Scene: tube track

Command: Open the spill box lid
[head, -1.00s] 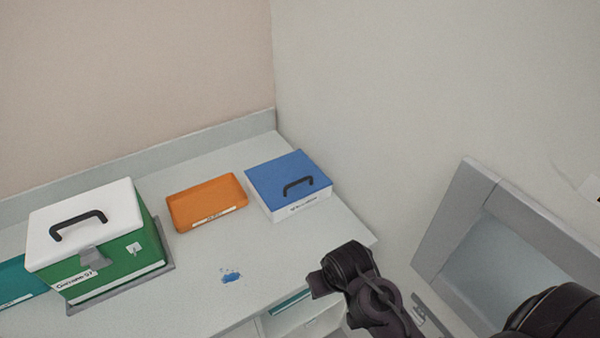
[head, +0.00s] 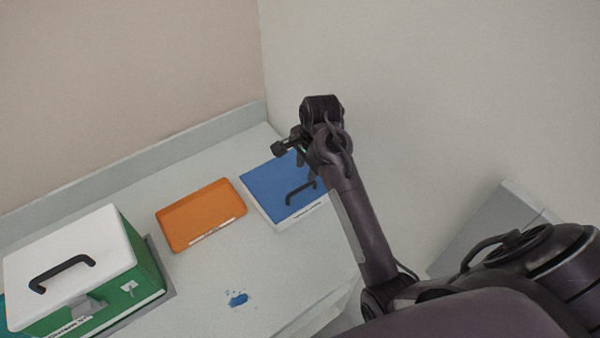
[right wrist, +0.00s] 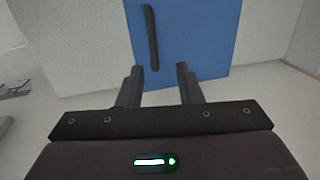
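The spill box is a white box with a flat blue lid (head: 268,191) and a black handle (head: 301,193). It stands at the back right of the counter and its lid is shut. My right gripper (head: 290,150) is over the back part of the lid in the head view, apart from the handle. In the right wrist view, the right gripper's two fingers (right wrist: 159,80) are spread with nothing between them. The blue lid (right wrist: 195,40) and the black handle (right wrist: 151,38) show beyond them, the handle left of centre. My left gripper is not in view.
An orange tray (head: 190,222) lies left of the spill box. A green box with a white lid (head: 95,250) stands at the left. A blue spill (head: 238,299) is on the counter (head: 200,300) in front. A wall rises close behind and right of the spill box.

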